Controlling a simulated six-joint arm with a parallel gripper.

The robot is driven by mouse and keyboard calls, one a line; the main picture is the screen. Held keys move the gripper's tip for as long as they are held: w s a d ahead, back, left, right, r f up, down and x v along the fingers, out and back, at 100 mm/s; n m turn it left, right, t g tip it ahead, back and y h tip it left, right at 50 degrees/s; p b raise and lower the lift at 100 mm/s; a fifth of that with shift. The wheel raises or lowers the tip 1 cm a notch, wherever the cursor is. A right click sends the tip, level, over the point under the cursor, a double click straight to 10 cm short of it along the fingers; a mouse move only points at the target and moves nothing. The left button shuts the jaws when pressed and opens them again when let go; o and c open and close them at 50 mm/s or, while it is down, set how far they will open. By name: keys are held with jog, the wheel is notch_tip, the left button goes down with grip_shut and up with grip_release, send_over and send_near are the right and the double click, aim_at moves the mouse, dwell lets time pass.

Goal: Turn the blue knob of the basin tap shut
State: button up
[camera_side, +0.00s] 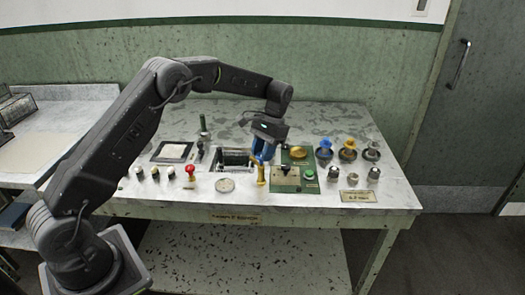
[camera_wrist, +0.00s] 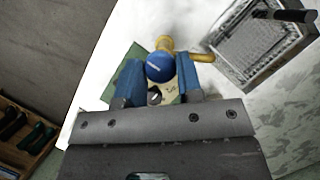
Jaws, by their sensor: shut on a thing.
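The tap is yellow brass and stands at the front right of a small sunk basin (camera_side: 218,166). In the side view its yellow body (camera_side: 261,176) shows below my gripper (camera_side: 261,156), which hides its top. In the wrist view the round blue knob (camera_wrist: 160,66) sits between the blue fingers of my gripper (camera_wrist: 160,78). The fingers are shut on it from both sides. The yellow spout (camera_wrist: 201,57) points right, toward the wire-meshed basin (camera_wrist: 232,72). The knob's exact turn angle cannot be told.
A green panel with a yellow dial (camera_side: 299,152) and a green knob (camera_side: 309,174) stands close right of the tap. Blue (camera_side: 324,149), yellow and grey fittings stand farther right. A red knob (camera_side: 190,171) and a round gauge (camera_side: 224,185) are to the left.

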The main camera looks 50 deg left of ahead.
dwell(0.4)
jog(key=o, duration=0.9)
jog(key=shift+r, duration=0.15)
jog(key=v, duration=0.7)
jog(key=shift+w+r, duration=0.1)
jog(key=shift+r, duration=0.05)
jog(key=shift+d, duration=0.1)
